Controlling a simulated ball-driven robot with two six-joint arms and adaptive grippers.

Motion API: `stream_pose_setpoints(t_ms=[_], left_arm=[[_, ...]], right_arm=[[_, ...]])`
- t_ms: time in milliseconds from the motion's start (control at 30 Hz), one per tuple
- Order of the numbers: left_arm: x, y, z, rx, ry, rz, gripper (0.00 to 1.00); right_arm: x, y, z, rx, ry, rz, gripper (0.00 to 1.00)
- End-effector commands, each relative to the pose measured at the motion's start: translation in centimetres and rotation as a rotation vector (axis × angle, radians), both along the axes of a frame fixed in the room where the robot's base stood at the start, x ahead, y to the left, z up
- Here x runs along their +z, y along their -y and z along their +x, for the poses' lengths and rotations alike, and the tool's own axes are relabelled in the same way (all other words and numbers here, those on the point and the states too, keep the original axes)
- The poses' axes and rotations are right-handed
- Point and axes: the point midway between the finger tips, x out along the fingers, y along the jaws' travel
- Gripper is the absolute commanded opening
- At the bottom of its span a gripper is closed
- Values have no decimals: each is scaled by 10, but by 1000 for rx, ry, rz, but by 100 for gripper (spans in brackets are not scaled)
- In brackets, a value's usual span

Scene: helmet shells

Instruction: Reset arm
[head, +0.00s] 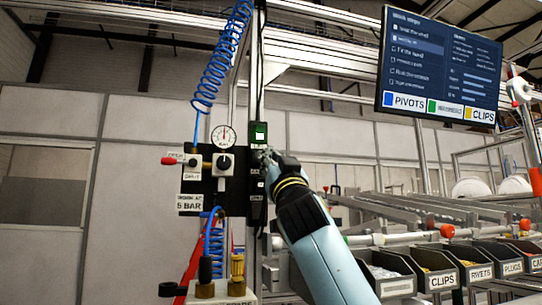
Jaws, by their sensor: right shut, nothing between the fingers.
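My right arm reaches up from the bottom, and my right gripper (264,157) is at a narrow black box with a green-framed white switch (259,133) on a metal post. The gripper is small in the picture, shut and empty, just below the switch. I cannot tell whether it touches the box. My left gripper is not in view.
A pressure gauge (223,137) and valves are on a black panel (209,190) left of the post. A blue coiled hose (221,58) hangs above. A screen (438,66) hangs upper right. Labelled bins (437,280) line the lower right, below metal rails.

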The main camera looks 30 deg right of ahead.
Motion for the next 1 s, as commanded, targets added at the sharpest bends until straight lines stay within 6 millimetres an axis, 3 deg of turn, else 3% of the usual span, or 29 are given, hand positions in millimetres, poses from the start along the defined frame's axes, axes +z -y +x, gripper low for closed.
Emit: stream_pose_setpoints(t_ms=[633, 1000], left_arm=[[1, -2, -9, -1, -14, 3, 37], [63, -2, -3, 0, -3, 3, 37]], right_arm=[[0, -1, -2, 0, 2, 0, 0], [68, -1, -6, 0, 10, 0, 0]])
